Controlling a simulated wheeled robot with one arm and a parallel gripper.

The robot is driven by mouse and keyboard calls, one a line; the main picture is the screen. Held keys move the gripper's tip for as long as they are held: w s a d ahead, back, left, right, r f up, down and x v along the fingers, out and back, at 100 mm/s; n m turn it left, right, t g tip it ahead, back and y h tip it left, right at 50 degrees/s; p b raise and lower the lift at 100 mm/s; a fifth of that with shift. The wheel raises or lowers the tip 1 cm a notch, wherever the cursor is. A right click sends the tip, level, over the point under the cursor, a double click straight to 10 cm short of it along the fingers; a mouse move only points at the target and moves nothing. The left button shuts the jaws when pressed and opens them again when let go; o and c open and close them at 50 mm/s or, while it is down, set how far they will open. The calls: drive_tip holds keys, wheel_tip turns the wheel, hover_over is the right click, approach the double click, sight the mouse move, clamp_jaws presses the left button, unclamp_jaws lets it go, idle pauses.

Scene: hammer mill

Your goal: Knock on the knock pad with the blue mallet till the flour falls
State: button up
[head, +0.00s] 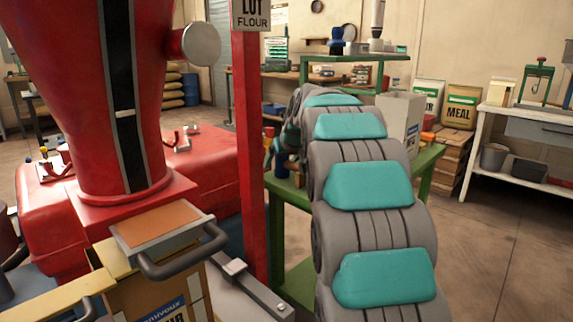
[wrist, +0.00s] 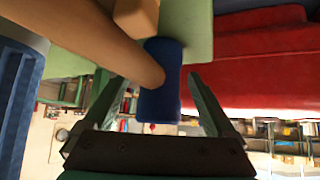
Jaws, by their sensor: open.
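The blue mallet shows in the wrist view as a dark blue cylinder (wrist: 161,100) with a tan wooden shaft crossing from the upper left. My gripper (wrist: 152,84) is open, with a finger on each side of the blue part; I cannot tell whether they touch it. In the head view, a blue piece (head: 281,164) shows beside the green table, partly hidden by my arm. A round pale disc, likely the knock pad (head: 202,44), sticks out from the red hopper (head: 75,60). A sack or box (head: 160,295) with a partly visible label stands below the hopper. No falling flour is visible.
A grey-framed tray with a handle (head: 157,224) sits at the hopper's base. A red post (head: 249,150) stands between the hopper and my arm. The green table (head: 430,158) holds a grey box (head: 400,120).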

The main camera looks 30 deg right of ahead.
drive_tip(key=shift+x, duration=0.9)
clamp_jaws()
